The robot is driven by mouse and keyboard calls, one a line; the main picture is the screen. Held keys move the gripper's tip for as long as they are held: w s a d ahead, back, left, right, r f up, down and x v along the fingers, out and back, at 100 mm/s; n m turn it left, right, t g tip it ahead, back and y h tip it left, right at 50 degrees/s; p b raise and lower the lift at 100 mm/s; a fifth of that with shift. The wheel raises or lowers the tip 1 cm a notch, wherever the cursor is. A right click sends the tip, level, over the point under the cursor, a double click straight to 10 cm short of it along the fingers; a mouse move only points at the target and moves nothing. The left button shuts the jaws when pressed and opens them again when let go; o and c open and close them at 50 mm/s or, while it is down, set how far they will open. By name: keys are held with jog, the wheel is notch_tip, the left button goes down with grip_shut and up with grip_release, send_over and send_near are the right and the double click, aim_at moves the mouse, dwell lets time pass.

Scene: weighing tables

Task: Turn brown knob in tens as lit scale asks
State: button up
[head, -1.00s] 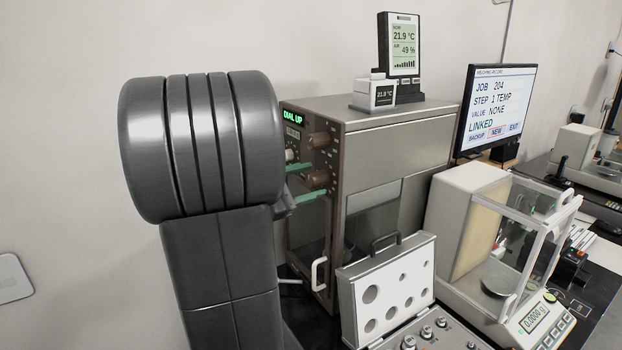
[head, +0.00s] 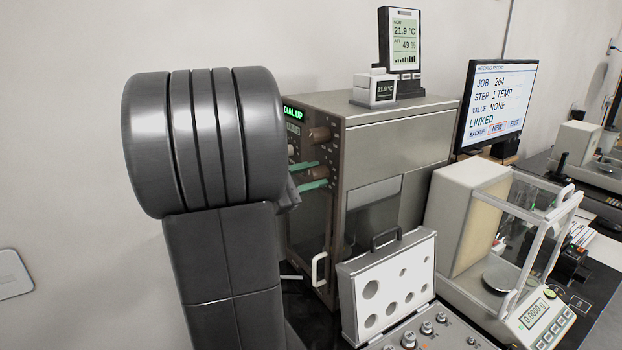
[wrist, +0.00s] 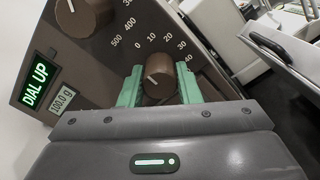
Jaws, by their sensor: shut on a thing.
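The lit scale is the grey-brown cabinet (head: 395,145) with a green DIAL UP display (head: 293,112); in the wrist view the display (wrist: 40,83) sits above a 100.0 g readout (wrist: 63,102). The lower brown knob (wrist: 160,82) has numerals 0 to 40 around it, and its white line points up-left, roughly toward 0. My gripper (wrist: 159,88) is shut on this knob, one green finger on each side. The head view shows the fingers (head: 310,176) at the panel's lower knob (head: 313,173). An upper brown knob (head: 319,134), with hundreds numerals, is free.
A weight case with a holed lid (head: 390,280) stands open before the cabinet. A glass-doored balance (head: 465,215) is to its right. A monitor (head: 497,105) behind reads STEP 1 TEMP, VALUE NONE. A thermometer display (head: 400,50) stands on the cabinet.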

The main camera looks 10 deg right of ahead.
jog(key=m+b, duration=0.1)
jog(key=b, duration=0.2)
jog(key=m+b, duration=0.2)
jog(key=shift+f+b, duration=0.35)
jog(key=shift+b, duration=0.05)
jog(key=m+b, duration=0.1)
jog(key=b, duration=0.1)
jog(key=shift+r+m+b, duration=0.1)
jog(key=shift+m+b, duration=0.2)
jog(key=shift+b, duration=0.1)
jog(key=shift+r+m+b, duration=0.1)
jog(key=shift+m+b, duration=0.4)
jog(key=shift+b, duration=0.1)
jog(key=shift+r, duration=0.1)
jog(key=o, duration=1)
jog(key=v, duration=1.4)
jog(key=shift+d+r+b, duration=0.1)
jog(key=shift+b, duration=0.2)
